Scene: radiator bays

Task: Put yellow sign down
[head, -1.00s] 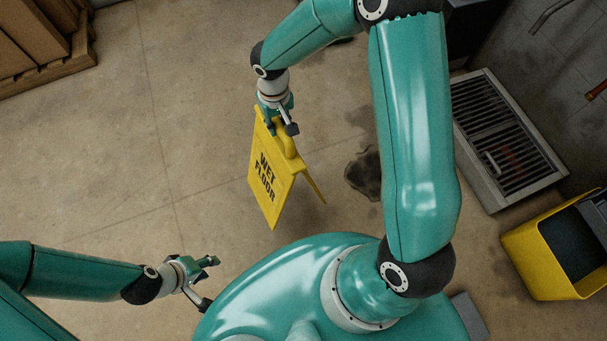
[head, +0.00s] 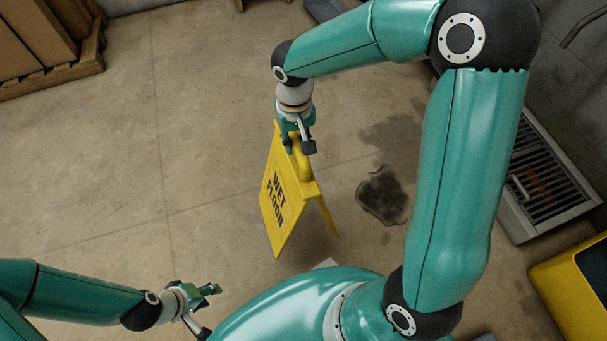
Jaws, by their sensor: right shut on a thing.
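The yellow sign (head: 278,195) is a folding A-frame that reads "WET FLOOR". It is upright with its two panels spread, left of a dark wet patch. My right gripper (head: 298,148) is shut on the top of the sign. I cannot tell whether the sign's lower edges touch the floor. My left gripper (head: 207,306) is at the lower left, well away from the sign, with its fingers apart and nothing between them.
A dark wet patch (head: 383,195) lies on the concrete floor right of the sign. A metal floor grate (head: 547,180) and a yellow bucket (head: 570,290) are at the right. Stacked cardboard boxes on a pallet (head: 50,78) stand at the upper left. The floor left of the sign is clear.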

